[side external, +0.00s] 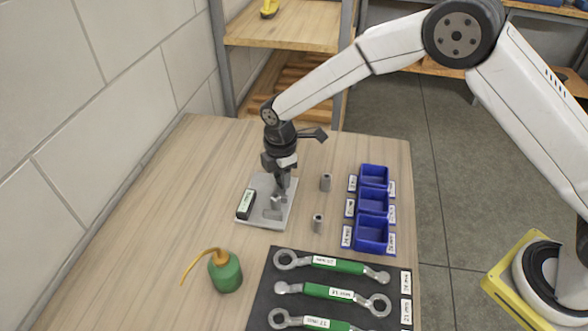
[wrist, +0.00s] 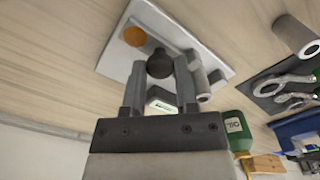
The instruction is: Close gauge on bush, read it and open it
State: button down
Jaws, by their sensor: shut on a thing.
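The gauge is a light grey plate (side external: 286,217) on the wooden table, with a black readout block (side external: 245,204) at its left. The readout's figures are too small to tell. My gripper (side external: 281,184) is low over the plate, pointing down. In the wrist view my gripper (wrist: 160,70) has its fingers either side of a dark round knob (wrist: 160,64) and is shut on it. A grey cylindrical bush (wrist: 201,80) is beside the right finger, over the plate; whether the gauge touches it I cannot tell. An orange disc (wrist: 134,36) is at the plate's other end.
Two grey bushes stand right of the plate, one farther back (side external: 325,182) and one nearer (side external: 318,223). Blue bins (side external: 372,235) stand beyond them. A green oil can (side external: 225,272) and a dark mat (side external: 262,306) with green-handled spanners are in front. The table's left side is clear.

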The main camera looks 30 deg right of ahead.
jog(key=shift+s+a, duration=0.4)
jog(key=shift+c, duration=1.9)
grip_release()
jog(key=shift+r, duration=0.15)
jog(key=shift+r, duration=3.75)
jog(key=shift+d, duration=0.1)
jog(key=shift+s+d+r+m, duration=0.15)
jog(key=shift+d+m, duration=0.15)
jog(key=shift+d, duration=0.2)
jog(key=s+d+r+m+t, duration=0.1)
jog(key=s+d+m+t, duration=0.1)
jog(key=s+d+m, duration=1.5)
jog(key=s+d, duration=0.1)
jog(key=s, duration=0.2)
jog(key=shift+s+d+r+t, duration=0.15)
jog(key=shift+d+t, duration=0.15)
jog(key=shift+d, duration=0.05)
